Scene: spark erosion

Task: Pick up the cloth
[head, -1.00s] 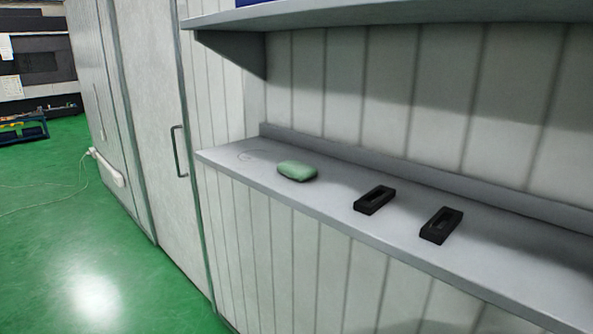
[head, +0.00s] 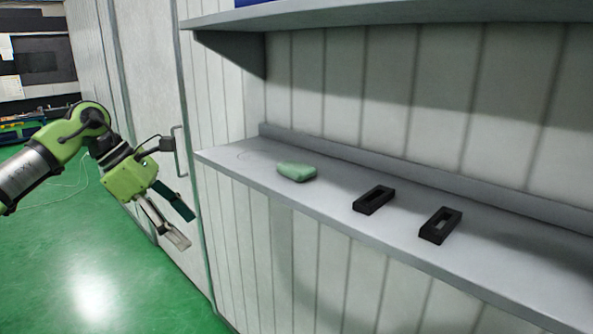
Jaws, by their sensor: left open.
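The cloth (head: 297,172) is a small folded green bundle. It lies on the grey lower shelf (head: 330,190), left of two black blocks. My left gripper (head: 184,226) comes in from the left on its green arm. It is open and empty, with its two fingers apart and pointing down to the right. It is left of the shelf and clear of the cloth, in front of the panelled wall. My right gripper is not in view.
Two black blocks with slots, a nearer one (head: 441,225) and another (head: 374,200), lie on the shelf right of the cloth. An upper shelf (head: 400,12) overhangs. A door handle (head: 179,150) is behind my left gripper. Green floor (head: 95,290) is free at the left.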

